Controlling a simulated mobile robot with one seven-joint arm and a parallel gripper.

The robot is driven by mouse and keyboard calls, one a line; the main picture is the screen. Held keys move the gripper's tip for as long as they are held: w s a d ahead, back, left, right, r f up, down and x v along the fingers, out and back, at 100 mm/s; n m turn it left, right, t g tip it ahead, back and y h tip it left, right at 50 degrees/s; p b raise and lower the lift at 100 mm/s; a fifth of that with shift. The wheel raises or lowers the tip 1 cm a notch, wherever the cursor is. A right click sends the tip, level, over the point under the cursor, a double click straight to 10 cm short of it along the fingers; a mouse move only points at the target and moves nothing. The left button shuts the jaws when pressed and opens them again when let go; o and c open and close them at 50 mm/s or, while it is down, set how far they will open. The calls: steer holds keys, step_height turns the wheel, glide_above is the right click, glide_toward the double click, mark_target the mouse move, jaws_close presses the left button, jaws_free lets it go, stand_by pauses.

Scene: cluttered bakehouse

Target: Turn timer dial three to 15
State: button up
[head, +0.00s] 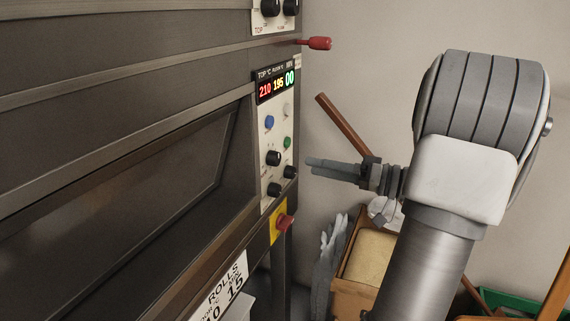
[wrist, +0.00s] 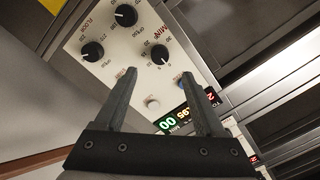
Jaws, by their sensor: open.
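The oven control panel (head: 279,132) holds three black dials. The dial marked MIN in red (wrist: 160,54) is the one closest to the display; it appears as the upper black dial (head: 273,158) in the head view. Its exact pointer setting is too small to read. The display (head: 276,85) shows 210, 195 and a green 00. My gripper (head: 309,166) is open and empty, to the right of the panel and apart from it. In the wrist view its fingertips (wrist: 158,74) sit either side of the line towards the MIN dial, not around it.
Two other black dials (wrist: 92,51) (wrist: 125,15) sit close by. A blue button (head: 269,122) and a green one (head: 287,142) are above the dials. A red handle (head: 318,43) sticks out above; a red knob (head: 285,222) is below. A wooden crate (head: 345,292) stands underneath.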

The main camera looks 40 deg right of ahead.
mark_target(279, 160)
steer(key=x, duration=0.8)
steer(key=shift+w+a+b, duration=0.1)
steer(key=shift+w+b, duration=0.05)
steer(key=shift+b, duration=0.25)
jaws_close()
